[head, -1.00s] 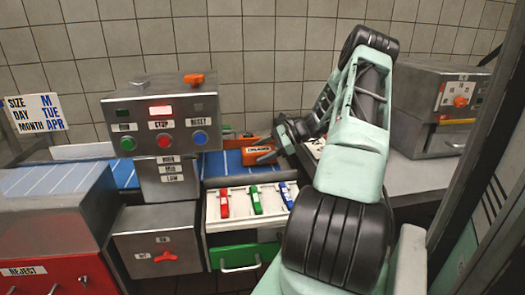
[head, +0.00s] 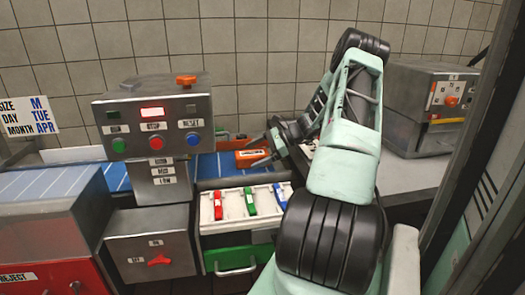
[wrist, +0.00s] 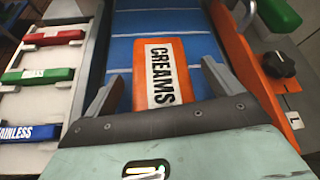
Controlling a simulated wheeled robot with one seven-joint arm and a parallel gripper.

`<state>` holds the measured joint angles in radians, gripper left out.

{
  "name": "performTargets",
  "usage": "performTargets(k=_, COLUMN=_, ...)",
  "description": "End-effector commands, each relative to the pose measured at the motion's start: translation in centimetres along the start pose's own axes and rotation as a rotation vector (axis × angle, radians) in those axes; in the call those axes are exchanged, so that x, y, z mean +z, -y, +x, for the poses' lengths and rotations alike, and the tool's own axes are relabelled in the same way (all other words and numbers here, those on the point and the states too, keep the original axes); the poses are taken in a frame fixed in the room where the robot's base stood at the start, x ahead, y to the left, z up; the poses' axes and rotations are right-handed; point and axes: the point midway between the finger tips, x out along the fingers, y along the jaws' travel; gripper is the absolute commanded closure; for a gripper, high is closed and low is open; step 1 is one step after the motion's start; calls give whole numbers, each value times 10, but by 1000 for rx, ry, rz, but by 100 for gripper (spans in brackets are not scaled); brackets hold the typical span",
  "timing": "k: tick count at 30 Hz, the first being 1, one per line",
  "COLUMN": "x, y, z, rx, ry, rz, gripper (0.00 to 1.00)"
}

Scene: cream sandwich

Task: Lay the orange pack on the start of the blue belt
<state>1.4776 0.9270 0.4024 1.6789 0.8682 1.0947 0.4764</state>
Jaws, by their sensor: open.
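The orange pack, with a white label reading CREAMS, lies flat on the blue belt (head: 207,166), near the belt's right end in the head view. In the wrist view the pack (wrist: 139,92) lies lengthwise between the two fingers of my gripper (wrist: 163,78). Blue belt (wrist: 114,62) shows on both sides of it, and gaps show between the pack and the fingers. My gripper is open; its palm edge hides the near end of the pack. In the head view my gripper (head: 260,151) is at the pack and partly covers it.
A cream tray with red, green and blue clips (head: 232,206) stands in front of the belt. A steel control box (head: 153,125) rises to the left. An orange rail (wrist: 240,55) edges the belt, beside a black knob (wrist: 279,63). A grey machine (head: 432,105) stands right.

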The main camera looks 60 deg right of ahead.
Motion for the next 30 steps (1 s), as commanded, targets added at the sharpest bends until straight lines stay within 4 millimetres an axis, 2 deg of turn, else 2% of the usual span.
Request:
performTargets(k=5, x=-1, y=1, z=-19, rx=-3, ry=-3, rz=-1, gripper=9)
performTargets(k=21, x=-1, y=1, z=-139, rx=-3, ry=-3, rz=-2, gripper=9)
performTargets(k=24, x=-1, y=1, z=-155, rx=-4, ry=-2, rz=-1, gripper=9)
performTargets(k=30, x=0, y=0, z=-171, rx=-1, ry=-1, rz=0, gripper=9)
